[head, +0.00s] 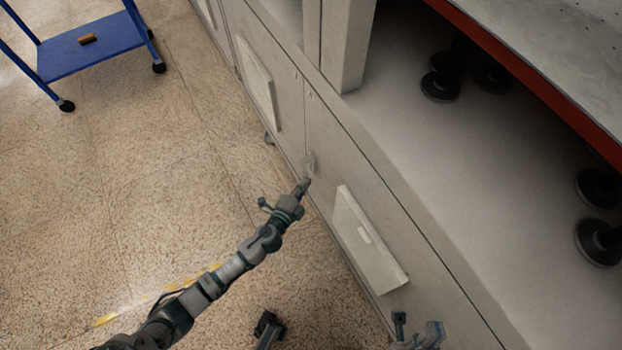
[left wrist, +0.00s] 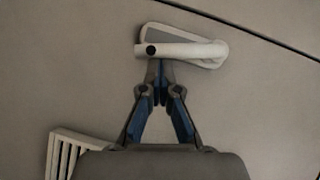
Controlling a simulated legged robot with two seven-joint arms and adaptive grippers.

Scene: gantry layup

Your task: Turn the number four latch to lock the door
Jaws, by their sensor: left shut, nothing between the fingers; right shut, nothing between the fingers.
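A pale latch (head: 310,162) sits on the grey cabinet front beside a door seam. In the left wrist view the latch handle (left wrist: 190,49) lies roughly crosswise over its rounded base plate, with a dark round spot at its left end. No number can be read on it. My left gripper (head: 305,184) is shut and empty, its tips just below the latch. In the left wrist view the fingertips (left wrist: 158,66) meet at the handle's lower edge near its left end; whether they touch it I cannot tell. My right gripper (head: 432,334) is shut and empty at the bottom edge, partly cut off.
A raised white panel (head: 365,240) stands out from the cabinet front near the left gripper, and another (head: 256,82) is farther back. A slotted vent (left wrist: 62,152) shows at lower left in the wrist view. A blue cart (head: 85,50) stands at back left. The floor (head: 130,190) is open.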

